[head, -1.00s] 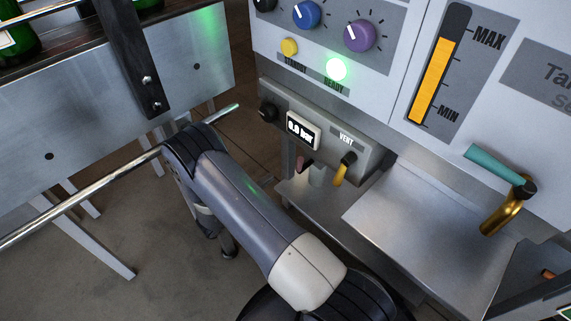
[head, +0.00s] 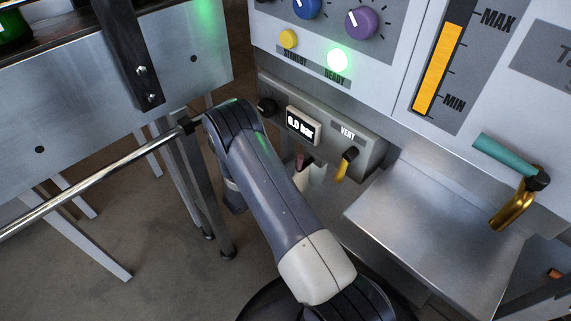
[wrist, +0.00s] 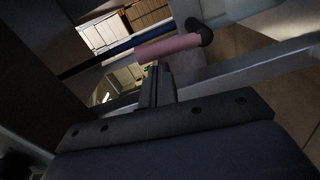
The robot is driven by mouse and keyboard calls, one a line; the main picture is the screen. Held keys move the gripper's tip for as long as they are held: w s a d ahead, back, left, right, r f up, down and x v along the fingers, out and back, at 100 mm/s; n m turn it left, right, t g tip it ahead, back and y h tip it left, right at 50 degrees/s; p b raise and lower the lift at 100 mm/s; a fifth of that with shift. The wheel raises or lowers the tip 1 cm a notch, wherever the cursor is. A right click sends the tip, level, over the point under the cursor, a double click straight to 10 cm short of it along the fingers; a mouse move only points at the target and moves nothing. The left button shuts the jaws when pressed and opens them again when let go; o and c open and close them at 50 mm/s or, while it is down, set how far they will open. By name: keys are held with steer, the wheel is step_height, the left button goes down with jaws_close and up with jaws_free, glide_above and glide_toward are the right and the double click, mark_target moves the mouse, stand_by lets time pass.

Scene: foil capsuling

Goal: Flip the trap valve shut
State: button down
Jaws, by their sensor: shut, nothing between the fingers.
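A pink lever handle (wrist: 167,47) with a dark round hub (wrist: 200,32) shows in the wrist view. No label on it is readable, so I cannot confirm that it is the trap valve. My gripper (wrist: 156,72) is shut and empty, its fingertips just below the pink handle in the picture; I cannot tell whether they touch it. In the head view a small reddish-pink part (head: 301,161) shows below the pressure display, partly hidden by my arm. My gripper cannot be made out there.
A yellow vent lever (head: 346,164) hangs under the panel. A teal-handled brass valve (head: 506,155) stands at right above a steel shelf (head: 430,215). A metal rail (head: 90,190) and conveyor side (head: 60,110) lie to the left. The display (head: 302,125) reads 0.0 bar.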

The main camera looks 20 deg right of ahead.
steer(key=shift+s+d+r+p, duration=0.1)
steer(key=shift+s+d+p, duration=0.1)
steer(key=shift+s+p, duration=0.2)
stand_by(0.6)
steer(key=shift+s+d, duration=0.25)
steer(key=shift+s, duration=0.4)
steer(key=s+d+f+m+b, duration=0.1)
steer(key=s+f+m+b, duration=0.2)
steer(key=m, duration=0.4)
steer(key=shift+s+d+f+m+b, duration=0.3)
steer(key=shift+s+d+f+m, duration=0.1)
steer(key=shift+s, duration=0.35)
steer(key=shift+s+f, duration=0.1)
steer(key=shift+f, duration=0.1)
